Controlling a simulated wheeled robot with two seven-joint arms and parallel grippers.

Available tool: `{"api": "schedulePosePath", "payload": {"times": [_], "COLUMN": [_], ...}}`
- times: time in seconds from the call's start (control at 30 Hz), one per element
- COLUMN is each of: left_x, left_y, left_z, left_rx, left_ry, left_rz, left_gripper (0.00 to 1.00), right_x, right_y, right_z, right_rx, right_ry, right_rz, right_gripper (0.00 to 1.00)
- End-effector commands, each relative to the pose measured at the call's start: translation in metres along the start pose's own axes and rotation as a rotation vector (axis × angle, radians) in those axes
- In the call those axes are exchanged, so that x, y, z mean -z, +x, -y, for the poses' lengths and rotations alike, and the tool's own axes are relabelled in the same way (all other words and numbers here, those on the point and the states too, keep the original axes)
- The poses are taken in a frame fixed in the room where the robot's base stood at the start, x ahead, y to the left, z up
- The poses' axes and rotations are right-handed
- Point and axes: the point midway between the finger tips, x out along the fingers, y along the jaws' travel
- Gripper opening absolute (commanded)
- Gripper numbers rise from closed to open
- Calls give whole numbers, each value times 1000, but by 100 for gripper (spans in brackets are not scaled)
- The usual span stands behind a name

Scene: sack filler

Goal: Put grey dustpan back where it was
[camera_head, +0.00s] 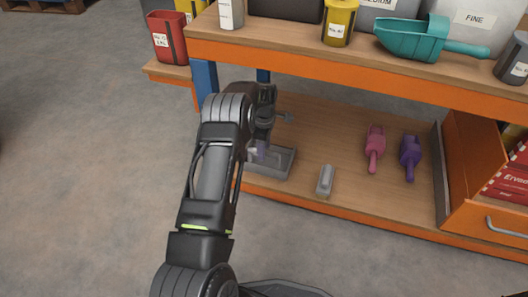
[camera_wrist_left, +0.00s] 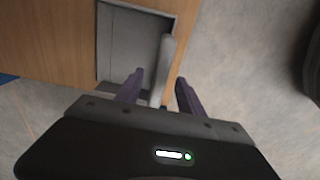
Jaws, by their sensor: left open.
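The grey dustpan (camera_head: 282,164) lies on the lower shelf near its left front corner. In the left wrist view its square pan (camera_wrist_left: 128,45) lies flat on the wood, and a pale grey handle (camera_wrist_left: 167,55) runs along its right side toward my gripper. My left gripper (camera_head: 259,151) is over the dustpan, partly hidden by my own wrist. In the left wrist view the gripper (camera_wrist_left: 160,88) is open, with the handle between its two purple fingers. I cannot tell whether the fingers touch it. My right gripper is not in view.
A small grey object (camera_head: 326,180), a pink scoop (camera_head: 375,147) and a purple scoop (camera_head: 410,156) lie further right on the lower shelf (camera_head: 320,125). An orange drawer unit (camera_head: 480,165) stands at right. A teal scoop (camera_head: 412,42) lies on the top above. Floor at left is clear.

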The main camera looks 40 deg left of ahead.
Motion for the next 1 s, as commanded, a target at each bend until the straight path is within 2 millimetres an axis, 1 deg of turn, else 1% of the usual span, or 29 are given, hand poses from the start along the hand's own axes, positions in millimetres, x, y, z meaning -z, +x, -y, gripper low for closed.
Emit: {"api": "schedulePosePath", "payload": {"times": [0.03,0.1,0.2,1.0], "left_x": [0,-1,0,0], "left_y": [-13,-21,-28,-29], "left_z": [0,0,0,0], "left_rx": [0,0,0,1], "left_ry": [1,2,2,1], "left_rz": [0,0,0,0], "left_gripper": [45,45,45,45], "right_x": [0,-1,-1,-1], "right_y": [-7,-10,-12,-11], "right_z": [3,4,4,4], "right_rx": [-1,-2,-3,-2], "right_ry": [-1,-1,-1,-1], "right_rz": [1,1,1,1], "right_gripper": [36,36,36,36]}}
